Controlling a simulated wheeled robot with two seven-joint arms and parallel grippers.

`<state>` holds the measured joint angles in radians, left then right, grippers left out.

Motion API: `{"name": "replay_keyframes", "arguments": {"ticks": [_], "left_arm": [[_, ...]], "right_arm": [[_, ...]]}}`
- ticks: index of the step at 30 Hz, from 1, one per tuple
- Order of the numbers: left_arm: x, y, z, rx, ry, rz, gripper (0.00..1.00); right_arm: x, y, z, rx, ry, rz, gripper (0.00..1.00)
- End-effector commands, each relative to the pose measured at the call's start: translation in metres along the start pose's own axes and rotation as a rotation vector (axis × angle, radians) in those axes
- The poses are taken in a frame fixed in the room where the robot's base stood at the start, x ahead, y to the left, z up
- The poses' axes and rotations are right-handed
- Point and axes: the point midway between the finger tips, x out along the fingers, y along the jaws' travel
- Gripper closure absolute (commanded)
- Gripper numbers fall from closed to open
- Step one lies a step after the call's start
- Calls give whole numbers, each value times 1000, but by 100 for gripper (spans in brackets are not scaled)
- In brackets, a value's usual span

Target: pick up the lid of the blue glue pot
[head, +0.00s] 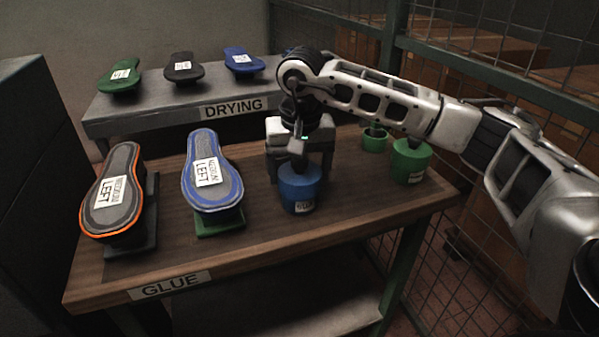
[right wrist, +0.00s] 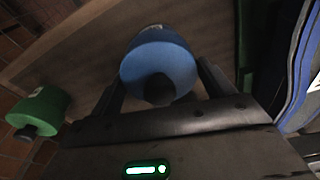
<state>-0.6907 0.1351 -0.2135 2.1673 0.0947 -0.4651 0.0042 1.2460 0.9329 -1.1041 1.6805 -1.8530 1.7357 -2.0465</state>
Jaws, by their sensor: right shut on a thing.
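The blue glue pot (head: 299,197) stands on the wooden table, with a white label on its front. Its blue lid (right wrist: 160,66) with a dark round knob (right wrist: 159,89) shows from above in the right wrist view. My right gripper (head: 299,158) reaches down over the pot from behind and is shut on the lid, one dark finger at each side in the wrist view. The lid appears to sit on the pot; I cannot tell whether there is a gap. The gripper hides part of the lid in the head view. My left gripper is not in view.
A green pot (head: 411,164) and a smaller green container (head: 374,142) stand to the right. A blue-edged sole (head: 213,190) and an orange-edged sole (head: 112,215) stand on the left. Behind is a drying shelf (head: 180,123) with several soles. A wire fence (head: 480,80) borders the right.

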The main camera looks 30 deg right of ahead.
Motion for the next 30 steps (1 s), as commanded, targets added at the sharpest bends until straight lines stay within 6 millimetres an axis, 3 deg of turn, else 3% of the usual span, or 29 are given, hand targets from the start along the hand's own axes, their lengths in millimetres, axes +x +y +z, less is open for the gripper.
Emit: {"name": "replay_keyframes", "arguments": {"ticks": [5, 11, 17, 26, 30], "left_arm": [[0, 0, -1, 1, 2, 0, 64], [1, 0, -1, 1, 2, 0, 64], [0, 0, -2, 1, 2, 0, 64], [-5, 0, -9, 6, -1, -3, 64], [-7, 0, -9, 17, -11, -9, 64]], "right_arm": [[-4, 0, -1, 0, 1, -1, 32], [-25, -1, -4, 0, 4, -3, 32], [-68, -1, -9, 0, 6, -4, 32], [-148, 0, -18, 1, 5, -2, 32], [-168, 0, -21, 1, 3, -1, 32]]}}
